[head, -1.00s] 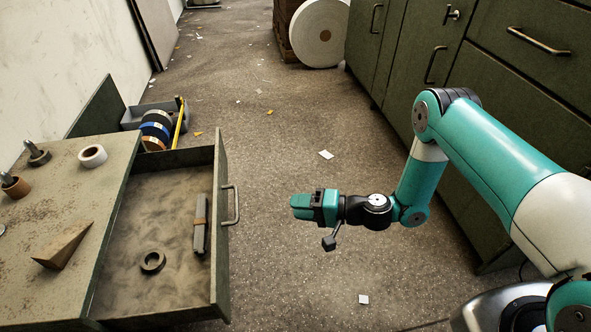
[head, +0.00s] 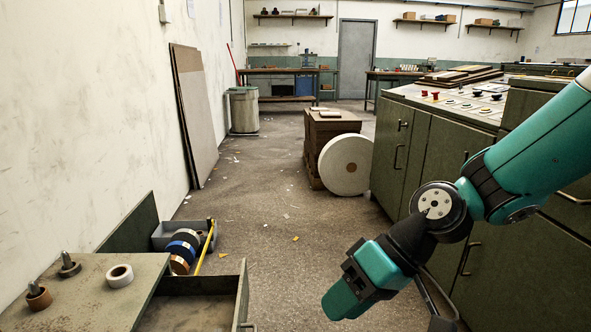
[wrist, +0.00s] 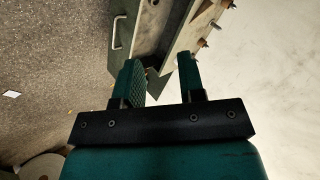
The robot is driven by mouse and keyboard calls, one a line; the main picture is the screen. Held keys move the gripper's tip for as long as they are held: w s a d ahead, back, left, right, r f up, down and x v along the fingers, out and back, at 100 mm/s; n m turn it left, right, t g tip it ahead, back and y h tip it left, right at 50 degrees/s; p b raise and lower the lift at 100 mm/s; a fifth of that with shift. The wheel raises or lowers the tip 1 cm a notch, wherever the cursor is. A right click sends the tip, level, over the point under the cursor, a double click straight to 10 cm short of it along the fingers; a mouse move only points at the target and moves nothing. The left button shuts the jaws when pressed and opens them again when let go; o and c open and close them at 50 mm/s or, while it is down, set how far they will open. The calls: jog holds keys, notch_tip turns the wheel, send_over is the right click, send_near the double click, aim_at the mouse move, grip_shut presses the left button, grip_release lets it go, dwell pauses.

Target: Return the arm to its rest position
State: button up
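My gripper (head: 348,296) is raised above the floor in the lower middle of the head view, to the right of the open drawer (head: 243,300). In the wrist view its two teal fingers (wrist: 160,78) stand apart with nothing held between them.
The workbench (head: 75,300) is at lower left, with a tape roll (head: 119,276) on top. Dark green cabinets (head: 400,160) line the right. A large white roll (head: 345,165) stands ahead. The floor aisle between is mostly clear.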

jog(key=s+d+r+t+h+p, duration=0.1)
jog(key=s+d+r+h, duration=0.1)
jog(key=s+d+r, duration=0.3)
jog(key=s+d+r+h, duration=0.2)
jog(key=s+d+r, duration=0.1)
jog(key=s, duration=0.3)
notch_tip(320, 180, up, 38)
jog(key=p, duration=3.8)
jog(key=shift+s+f, duration=0.25)
jog(key=shift+s, duration=0.1)
jog(key=shift+a, duration=0.1)
